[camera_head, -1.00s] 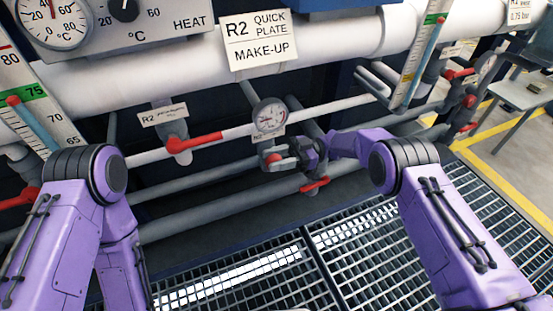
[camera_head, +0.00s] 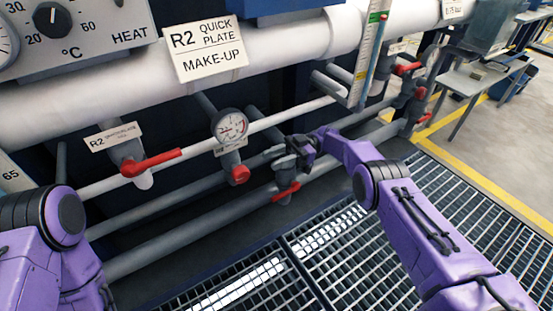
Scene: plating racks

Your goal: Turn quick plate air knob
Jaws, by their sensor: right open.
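A round red knob (camera_head: 239,174) sits below a white-faced pressure gauge (camera_head: 229,125) on the pipework, with a small label between them that I cannot read. My right gripper (camera_head: 279,160) is to the right of the knob and apart from it in the picture. Its dark jaws are open, with nothing seen between them. I cannot tell how far the knob is turned. My left arm shows at the left edge, but its gripper is out of view.
A red lever valve (camera_head: 152,163) is left of the gauge, and another red handle (camera_head: 286,191) is just below my right gripper. Pipes run behind. A "R2 quick plate make-up" sign (camera_head: 208,50) hangs above. Floor grating (camera_head: 380,235) lies below, and a grey table (camera_head: 476,82) stands at right.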

